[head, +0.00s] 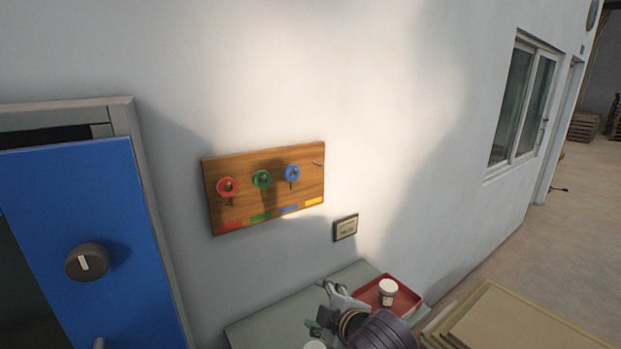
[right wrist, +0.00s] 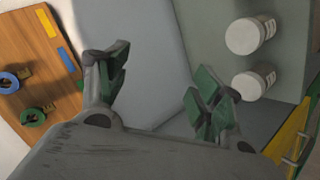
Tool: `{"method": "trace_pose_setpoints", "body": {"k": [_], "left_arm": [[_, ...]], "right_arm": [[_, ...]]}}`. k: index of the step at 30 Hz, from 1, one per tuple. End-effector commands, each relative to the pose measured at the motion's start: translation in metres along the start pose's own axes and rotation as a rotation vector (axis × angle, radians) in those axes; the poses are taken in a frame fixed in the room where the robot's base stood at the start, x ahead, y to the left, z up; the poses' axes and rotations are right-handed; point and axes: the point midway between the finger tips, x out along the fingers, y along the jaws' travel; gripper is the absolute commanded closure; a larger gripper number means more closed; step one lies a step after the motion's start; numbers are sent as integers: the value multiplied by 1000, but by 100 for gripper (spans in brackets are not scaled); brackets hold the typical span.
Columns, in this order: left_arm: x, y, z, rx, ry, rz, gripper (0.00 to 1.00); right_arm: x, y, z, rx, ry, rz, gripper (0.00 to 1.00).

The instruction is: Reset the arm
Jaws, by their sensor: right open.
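My right gripper (head: 328,305) is low in the head view, over the grey-green table (head: 270,322). It also shows in the right wrist view (right wrist: 160,85), with its green-padded fingers apart and nothing between them. A wooden key board (head: 265,212) hangs on the wall to the upper left of it. Red (head: 228,187), green (head: 262,179) and blue (head: 292,173) ring tags hang on the board's hooks; the hook by the yellow strip is bare. My left gripper is not in view.
A red tray (head: 408,303) holds a white jar (head: 388,287); another white lid (head: 315,345) shows beside my gripper. A blue door (head: 90,220) with a round dial (head: 87,262) stands at left. Stacked boards (head: 510,325) lie at lower right. A small plaque (head: 345,228) is on the wall.

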Motion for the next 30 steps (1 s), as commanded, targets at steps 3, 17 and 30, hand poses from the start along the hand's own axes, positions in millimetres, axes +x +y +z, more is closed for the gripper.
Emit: {"method": "trace_pose_setpoints", "body": {"k": [3, 17, 30], "left_arm": [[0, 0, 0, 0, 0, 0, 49], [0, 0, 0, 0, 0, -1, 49], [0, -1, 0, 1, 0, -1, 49]], "right_arm": [[1, -16, 21, 110, -38, -37, 34], [-7, -80, 105, 513, -225, -147, 34], [-37, -154, 186, 871, -465, -212, 34]]}}
